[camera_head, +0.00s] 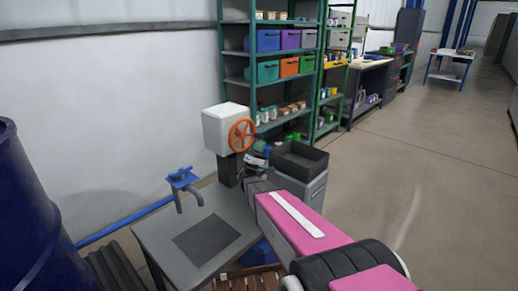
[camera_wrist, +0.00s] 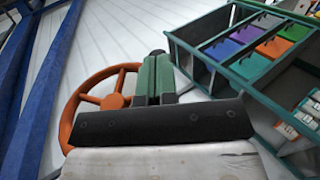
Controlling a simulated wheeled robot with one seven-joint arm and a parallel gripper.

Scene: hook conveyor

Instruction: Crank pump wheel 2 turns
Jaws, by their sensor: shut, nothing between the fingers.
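The pump wheel is an orange spoked wheel (camera_head: 241,135) on the right face of a white box (camera_head: 222,127) on a dark post behind the grey table. In the wrist view the orange wheel (camera_wrist: 98,98) shows left of my fingers, its right part hidden behind them and the gripper body. My gripper (camera_head: 258,152) is just below and right of the wheel in the head view. In the wrist view its green fingers (camera_wrist: 153,78) are together, with nothing seen between them. Whether the fingers touch the rim, I cannot tell.
The grey table (camera_head: 160,233) has a blue tap (camera_head: 183,180) and a dark square inset. A black open bin (camera_head: 299,159) stands right of the wheel. Green shelves (camera_head: 250,62) with coloured bins stand behind. A dark blue barrel (camera_head: 30,220) is at left. Open floor lies at right.

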